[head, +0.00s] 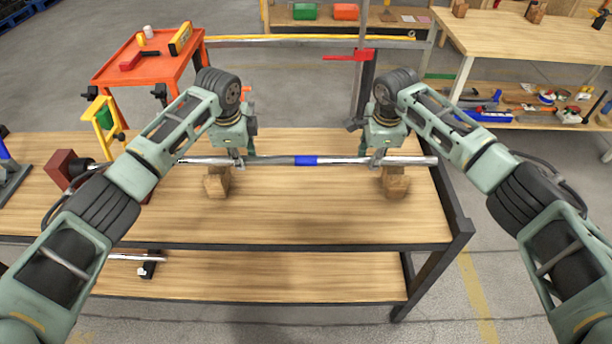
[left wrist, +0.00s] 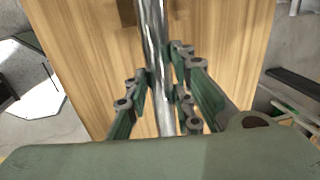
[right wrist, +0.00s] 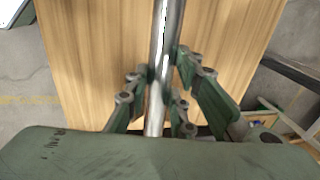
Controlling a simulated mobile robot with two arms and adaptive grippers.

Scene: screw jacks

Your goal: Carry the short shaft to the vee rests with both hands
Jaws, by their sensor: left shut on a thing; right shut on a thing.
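The short shaft (head: 340,161), a shiny steel bar with a blue band near its middle, lies level across the table from left to right in the head view. My left gripper (head: 239,163) is shut on it left of the band. My right gripper (head: 377,160) is shut on it right of the band. The two wooden vee rests, left (head: 216,184) and right (head: 396,184), stand on the table beneath the shaft, near the grippers. I cannot tell whether the shaft touches them. The shaft runs between the fingers in the left wrist view (left wrist: 154,45) and right wrist view (right wrist: 166,45).
A dark red block (head: 66,167) stands on the table at left. The wooden table top (head: 310,220) is clear in front of the shaft. An orange cart (head: 145,70) stands behind at left, and a workbench (head: 520,45) at back right. A post with a red bar (head: 350,55) rises behind the table.

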